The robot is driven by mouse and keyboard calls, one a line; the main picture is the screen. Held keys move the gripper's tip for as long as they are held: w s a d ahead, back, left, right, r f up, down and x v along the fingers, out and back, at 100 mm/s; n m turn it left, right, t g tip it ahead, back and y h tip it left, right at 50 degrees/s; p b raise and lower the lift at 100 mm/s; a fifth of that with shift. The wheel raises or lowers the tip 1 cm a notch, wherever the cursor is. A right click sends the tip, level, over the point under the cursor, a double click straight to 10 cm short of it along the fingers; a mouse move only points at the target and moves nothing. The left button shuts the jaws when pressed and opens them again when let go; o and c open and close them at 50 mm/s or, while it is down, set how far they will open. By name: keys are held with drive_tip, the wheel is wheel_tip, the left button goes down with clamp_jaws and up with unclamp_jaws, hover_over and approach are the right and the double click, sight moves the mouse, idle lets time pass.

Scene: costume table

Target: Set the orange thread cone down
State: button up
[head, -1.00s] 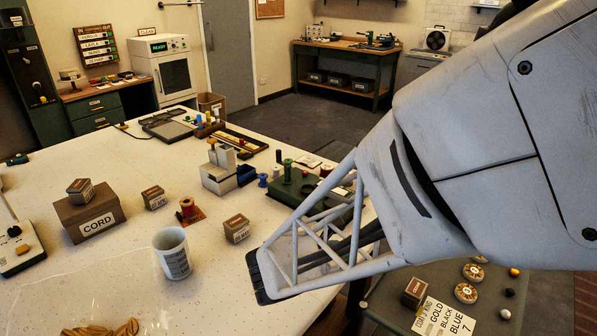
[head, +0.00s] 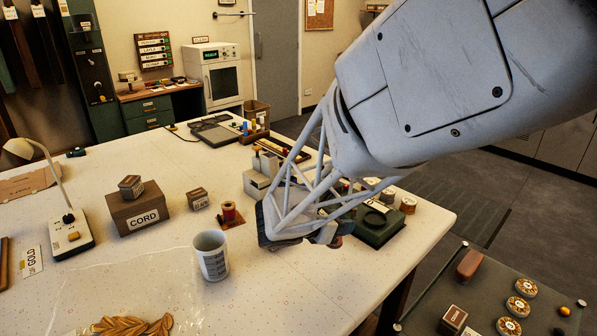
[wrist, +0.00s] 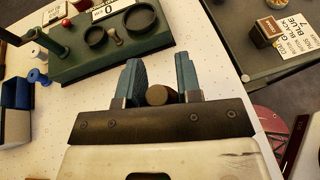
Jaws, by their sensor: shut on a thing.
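My gripper (wrist: 158,90) has its two teal fingers shut on a small round-ended thing, seen between the fingertips. I take it for the orange thread cone (wrist: 157,95), though its end looks brown in the shade. In the head view my gripper (head: 325,238) is over the right part of the white table (head: 150,270), just in front of a green stand. A dark reddish patch shows at the fingertips there. Most of the held thing is hidden by my arm and fingers, and I cannot tell if it touches the table.
The green stand (wrist: 115,50) with round rings lies just beyond my fingers. A white mug (head: 212,257), a red spool (head: 229,212) on an orange card and a CORD box (head: 140,208) stand to the left. A dark side table (head: 470,290) is at right.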

drive_tip(key=w+a+r, duration=0.1)
drive_tip(key=w+a, duration=0.6)
drive_tip(key=w, duration=0.5)
drive_tip(key=w+a+r, duration=0.1)
drive_tip(key=w+a, duration=0.7)
drive_tip(key=w, duration=0.4)
drive_tip(key=shift+w+a+m+g, duration=0.3)
drive_tip(key=shift+w, duration=0.05)
drive_tip(key=shift+f, duration=3.15)
drive_tip(key=shift+f, duration=0.1)
drive_tip(key=shift+f, duration=1.8)
drive_tip(key=shift+f, duration=0.1)
drive_tip(key=o, duration=0.9)
drive_tip(key=shift+o, duration=0.2)
